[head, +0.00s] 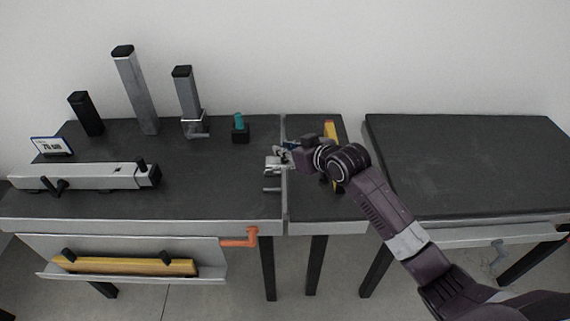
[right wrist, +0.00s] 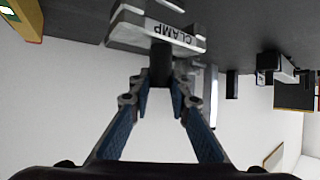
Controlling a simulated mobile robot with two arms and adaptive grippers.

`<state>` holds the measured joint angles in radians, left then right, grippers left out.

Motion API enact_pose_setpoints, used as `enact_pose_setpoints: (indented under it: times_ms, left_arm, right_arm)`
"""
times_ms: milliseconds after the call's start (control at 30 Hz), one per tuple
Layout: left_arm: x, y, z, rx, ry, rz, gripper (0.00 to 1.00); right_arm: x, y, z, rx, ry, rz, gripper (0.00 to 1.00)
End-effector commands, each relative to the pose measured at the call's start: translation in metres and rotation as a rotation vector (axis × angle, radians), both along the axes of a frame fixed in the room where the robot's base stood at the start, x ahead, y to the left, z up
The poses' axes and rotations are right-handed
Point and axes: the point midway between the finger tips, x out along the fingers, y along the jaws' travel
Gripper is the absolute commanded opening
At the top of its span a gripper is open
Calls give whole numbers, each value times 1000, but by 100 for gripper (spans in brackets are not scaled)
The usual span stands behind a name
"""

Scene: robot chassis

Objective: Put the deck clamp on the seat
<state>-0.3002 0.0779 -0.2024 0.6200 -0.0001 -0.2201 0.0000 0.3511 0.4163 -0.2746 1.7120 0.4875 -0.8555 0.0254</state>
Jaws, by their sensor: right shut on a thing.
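The deck clamp (right wrist: 128,30) is a light grey block lettered CLAMP with a dark knob. It fills the top of the right wrist view, close to the dark deck. My right gripper (right wrist: 160,95) is shut on its dark knob, one blue-padded finger on each side. In the head view the right gripper (head: 288,153) is at the gap between the left table and the narrow middle section, with the silver clamp (head: 275,162) at its tip. The gripper partly hides the clamp. I cannot tell which part is the seat. My left gripper is not in view.
The left deck (head: 215,185) holds silver posts (head: 135,90), a teal-topped black block (head: 240,130) and a long silver rail (head: 80,176). A short silver rod (head: 271,189) lies just in front of the clamp. A yellow bar (head: 330,130) is behind my wrist. The right table (head: 470,165) is bare.

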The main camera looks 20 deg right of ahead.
Motion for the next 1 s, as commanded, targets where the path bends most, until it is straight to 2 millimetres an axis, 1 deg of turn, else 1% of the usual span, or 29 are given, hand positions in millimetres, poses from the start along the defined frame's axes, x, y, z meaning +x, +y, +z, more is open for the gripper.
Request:
enact_pose_setpoints:
  times_ms: [100, 267, 400, 500, 867, 900, 1000]
  left_arm:
    - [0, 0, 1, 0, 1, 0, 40]
    - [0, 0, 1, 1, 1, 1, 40]
    - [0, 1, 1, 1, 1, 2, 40]
    - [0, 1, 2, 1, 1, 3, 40]
    - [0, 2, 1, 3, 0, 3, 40]
    - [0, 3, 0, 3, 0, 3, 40]
    - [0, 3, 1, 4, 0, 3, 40]
  right_arm:
    - [0, 0, -14, 1, -4, -1, 0]
    - [1, 0, -27, 0, -3, -1, 0]
    - [0, 0, -49, 2, 0, -1, 0]
    - [1, 0, -59, 1, -4, -1, 0]
    - [1, 0, -63, 1, -6, 0, 0]
    - [0, 0, -66, -1, -1, 0, 18]
    - [0, 0, -65, -1, -1, 0, 29]
